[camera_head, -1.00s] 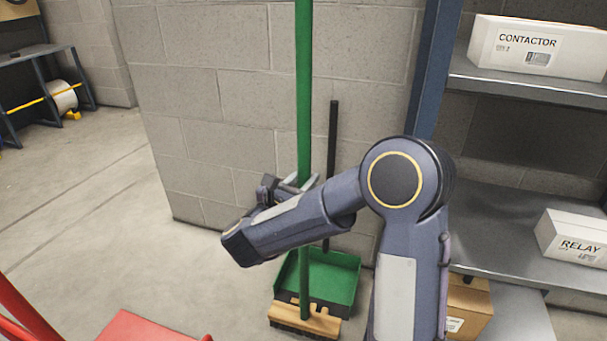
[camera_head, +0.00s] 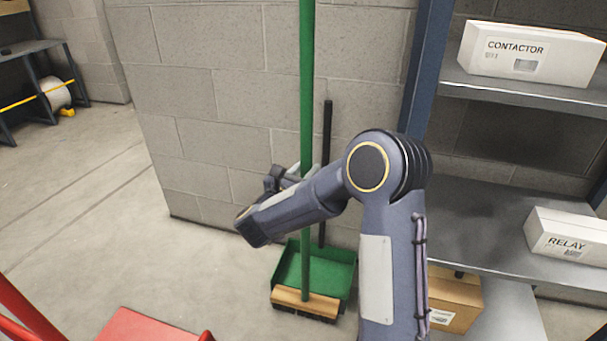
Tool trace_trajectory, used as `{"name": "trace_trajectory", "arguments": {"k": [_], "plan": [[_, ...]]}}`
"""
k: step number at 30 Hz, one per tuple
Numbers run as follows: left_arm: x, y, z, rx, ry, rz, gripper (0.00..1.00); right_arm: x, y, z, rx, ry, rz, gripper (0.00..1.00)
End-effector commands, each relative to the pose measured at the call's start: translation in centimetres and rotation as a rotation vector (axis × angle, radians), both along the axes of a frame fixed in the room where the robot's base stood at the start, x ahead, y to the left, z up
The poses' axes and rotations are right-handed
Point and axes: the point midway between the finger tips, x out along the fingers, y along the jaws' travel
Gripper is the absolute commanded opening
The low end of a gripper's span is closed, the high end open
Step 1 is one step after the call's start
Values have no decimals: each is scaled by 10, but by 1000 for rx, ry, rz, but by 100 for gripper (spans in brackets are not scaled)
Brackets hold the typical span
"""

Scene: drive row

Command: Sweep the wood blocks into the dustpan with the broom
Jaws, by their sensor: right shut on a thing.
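The broom (camera_head: 306,95) has a long green handle and a wooden head with dark bristles, and it stands upright in front of the block wall. My right gripper (camera_head: 304,174) is shut on the broom's handle, partly hidden behind my own forearm. The green dustpan (camera_head: 335,268) with a black upright handle stands on the floor against the wall, just behind the broom head. My left gripper is not in view. No wood blocks show in this view.
A shelf rack (camera_head: 510,88) on the right holds a CONTACTOR box (camera_head: 530,53) and a RELAY box (camera_head: 570,237). A cardboard box (camera_head: 455,298) sits low under it. A red object (camera_head: 150,327) is at the bottom left. The floor (camera_head: 100,215) on the left is clear.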

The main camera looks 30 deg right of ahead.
Motion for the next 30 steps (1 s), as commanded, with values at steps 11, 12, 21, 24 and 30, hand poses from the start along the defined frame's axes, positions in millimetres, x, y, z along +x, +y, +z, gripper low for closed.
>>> {"name": "trace_trajectory", "arguments": {"k": [11,12,21,24,30], "plan": [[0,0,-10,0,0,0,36,17,-21,5,-4,-6,-3,0],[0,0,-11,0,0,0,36,19,-23,5,-5,-6,-4,0],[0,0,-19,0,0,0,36,32,-38,7,-5,-6,-2,0],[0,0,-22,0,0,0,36,37,-43,7,-5,-6,-2,0],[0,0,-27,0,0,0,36,45,-54,7,-5,-5,-3,0]]}}
